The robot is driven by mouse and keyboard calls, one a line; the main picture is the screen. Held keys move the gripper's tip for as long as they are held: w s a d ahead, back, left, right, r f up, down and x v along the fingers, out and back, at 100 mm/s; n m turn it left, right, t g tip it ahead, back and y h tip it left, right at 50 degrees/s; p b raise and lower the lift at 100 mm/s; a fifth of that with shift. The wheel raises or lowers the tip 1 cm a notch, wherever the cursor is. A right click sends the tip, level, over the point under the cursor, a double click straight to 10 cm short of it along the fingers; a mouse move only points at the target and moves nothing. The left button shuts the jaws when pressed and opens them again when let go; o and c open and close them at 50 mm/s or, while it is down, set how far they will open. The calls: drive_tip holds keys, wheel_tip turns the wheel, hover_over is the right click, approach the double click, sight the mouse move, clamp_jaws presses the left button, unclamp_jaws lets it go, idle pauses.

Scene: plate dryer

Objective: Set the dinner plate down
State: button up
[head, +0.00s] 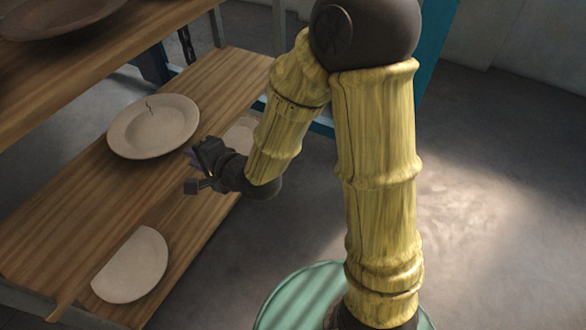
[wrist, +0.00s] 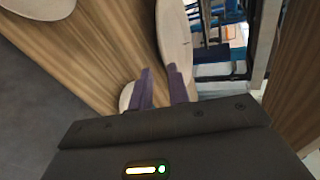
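A pale cream plate (head: 153,127) with a wide rim and a dark crack near its far edge lies flat on the middle wooden shelf (head: 215,85); I take it as the dinner plate. In the wrist view a pale plate (wrist: 174,40) shows nearly edge-on. My gripper (head: 193,169) is beside the near right rim of the cracked plate. In the wrist view its two purple fingers (wrist: 161,88) stand apart, with only wood visible between them. The right finger overlaps the plate's edge; whether it touches cannot be told.
A brown dish (head: 60,20) sits on the upper shelf (head: 150,30). A green round drum (head: 290,295) stands at bottom. Floor to the right is clear.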

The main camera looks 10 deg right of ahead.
drive_tip(key=s+d+f+n+g+h, duration=0.2)
drive_tip(key=d+n+h, duration=0.2)
drive_tip(key=d, duration=0.6)
drive_tip(key=s+d+f+n+g+h, duration=0.15)
drive_tip(key=d+n+h, duration=0.25)
drive_tip(key=d, duration=0.6)
drive_tip(key=s+d+n+g+h, duration=0.1)
drive_tip(key=s+d+n+g, duration=0.1)
drive_tip(key=s+d+g, duration=0.2)
drive_tip(key=shift+s+d+r+n, duration=0.3)
drive_tip(key=shift+s+d, duration=0.85)
drive_tip(key=shift+s, duration=0.1)
drive_tip(key=w+p+v, duration=0.1)
drive_tip(key=p+v, duration=0.7)
drive_tip(key=w+p+v, duration=0.2)
drive_tip(key=p+v, duration=0.6)
drive_tip(key=shift+w+a+r+p, duration=0.25)
drive_tip(key=shift+a+r+p, duration=0.05)
drive_tip(key=shift+r, duration=0.2)
drive_tip(key=shift+s, duration=0.1)
